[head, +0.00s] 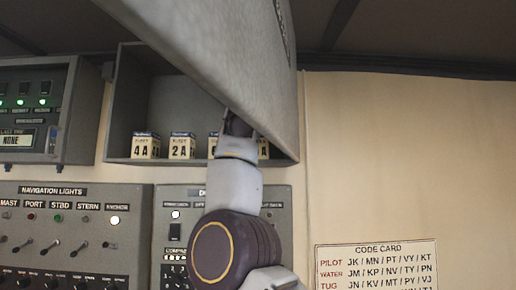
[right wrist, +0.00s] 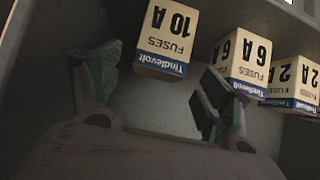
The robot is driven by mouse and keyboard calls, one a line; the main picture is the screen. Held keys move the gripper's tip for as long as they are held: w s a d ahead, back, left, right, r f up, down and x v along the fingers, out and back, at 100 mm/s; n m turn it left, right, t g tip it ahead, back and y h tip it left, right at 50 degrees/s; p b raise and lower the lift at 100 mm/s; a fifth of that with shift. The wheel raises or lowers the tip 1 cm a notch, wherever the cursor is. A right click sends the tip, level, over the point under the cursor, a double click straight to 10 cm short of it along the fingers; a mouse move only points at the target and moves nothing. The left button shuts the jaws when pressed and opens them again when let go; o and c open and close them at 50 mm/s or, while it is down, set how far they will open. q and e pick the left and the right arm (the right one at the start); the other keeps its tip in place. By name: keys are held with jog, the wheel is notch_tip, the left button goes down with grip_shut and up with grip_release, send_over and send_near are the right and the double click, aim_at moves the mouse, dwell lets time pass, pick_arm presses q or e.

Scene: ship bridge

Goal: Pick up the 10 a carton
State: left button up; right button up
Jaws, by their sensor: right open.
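The 10 A carton (right wrist: 166,38) is a cream fuse box with a blue Tindevolt band, upside down in the right wrist view. It stands on the floor of the grey wall cabinet, at the end of a row. In the head view the carton at the right end (head: 263,148) is mostly hidden by my right arm, and only an "A" shows. My right gripper (right wrist: 160,72) is open, with its green-padded fingers on either side of the 10 A carton's near end; I see no grip on it. My left gripper is not in view.
The 6 A carton (right wrist: 240,62) stands close beside the right-hand finger in the wrist view, with the 2 A carton (right wrist: 293,85) beyond. The 4 A carton (head: 145,146) is farther left. The cabinet's open grey door (head: 225,50) hangs over my arm. Switch panels (head: 75,235) lie below.

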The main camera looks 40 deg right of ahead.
jog(key=shift+w+d+f, duration=0.1)
jog(key=shift+f, duration=0.05)
dwell(0.3)
jog(key=shift+p+x, duration=0.55)
jog(key=shift+x, duration=1.95)
jog(key=shift+f, duration=0.2)
jog(key=c, duration=1.3)
jog(key=shift+r, duration=0.25)
jog(key=shift+c, duration=0.2)
